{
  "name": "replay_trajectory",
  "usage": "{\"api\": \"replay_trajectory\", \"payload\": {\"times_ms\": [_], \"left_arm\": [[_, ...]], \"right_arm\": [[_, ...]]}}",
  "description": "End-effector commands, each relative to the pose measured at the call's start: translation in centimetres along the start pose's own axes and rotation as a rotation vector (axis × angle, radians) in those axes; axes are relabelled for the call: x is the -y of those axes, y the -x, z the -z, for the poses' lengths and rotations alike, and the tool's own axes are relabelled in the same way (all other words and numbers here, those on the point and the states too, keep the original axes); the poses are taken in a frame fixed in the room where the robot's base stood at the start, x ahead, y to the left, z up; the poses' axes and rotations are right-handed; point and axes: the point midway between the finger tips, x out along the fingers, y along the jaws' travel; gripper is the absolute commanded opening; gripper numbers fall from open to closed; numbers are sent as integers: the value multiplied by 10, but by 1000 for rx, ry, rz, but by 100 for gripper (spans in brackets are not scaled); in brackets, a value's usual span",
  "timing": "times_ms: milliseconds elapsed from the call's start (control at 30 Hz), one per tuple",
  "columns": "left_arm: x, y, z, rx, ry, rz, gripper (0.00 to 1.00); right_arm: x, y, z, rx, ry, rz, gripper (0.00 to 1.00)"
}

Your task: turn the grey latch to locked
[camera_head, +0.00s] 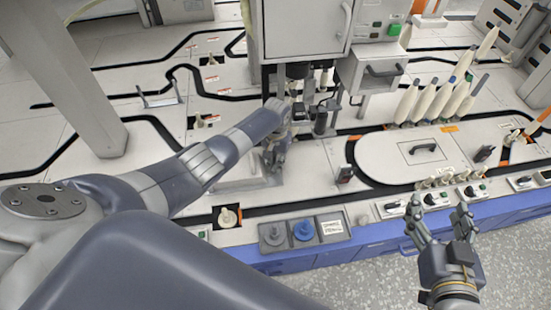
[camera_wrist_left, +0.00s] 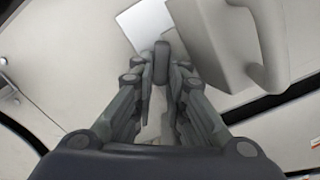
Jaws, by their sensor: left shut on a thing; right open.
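The grey latch (camera_wrist_left: 162,62) shows in the left wrist view as a dark grey rounded bar between my left fingertips. My left gripper (camera_wrist_left: 163,80) is shut on it. In the head view my left gripper (camera_head: 274,163) reaches down at a pale low box below the machine cabinet. The latch cannot be made out there, as the hand and arm cover it. Its locked or unlocked marking is not readable.
A pale block with a handle (camera_wrist_left: 240,45) stands close right of my left fingers. A tray with a grey bobbin (camera_head: 272,236) and a blue bobbin (camera_head: 303,230) sits at the front edge. Tall cream spindles (camera_head: 425,102) stand at right. The oval panel (camera_head: 385,160) is mostly clear.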

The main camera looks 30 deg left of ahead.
Motion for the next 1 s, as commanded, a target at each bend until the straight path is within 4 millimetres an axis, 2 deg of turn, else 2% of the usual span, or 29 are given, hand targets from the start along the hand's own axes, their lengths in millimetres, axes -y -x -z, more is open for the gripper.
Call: {"api": "replay_trajectory", "payload": {"times_ms": [200, 400, 700, 1000], "left_arm": [[-3, 1, -1, 3, -206, -1, 0], [-5, 0, -2, 3, -397, -2, 0], [-7, 0, -3, 2, -672, -2, 0], [-9, 0, -5, 2, -884, -2, 0]], "right_arm": [[-4, 9, -32, 168, 0, -10, 66], [-8, 18, -55, 282, 0, -17, 66], [-11, 31, -79, 407, -1, -24, 66], [-12, 41, -92, 481, -3, -28, 66]]}}
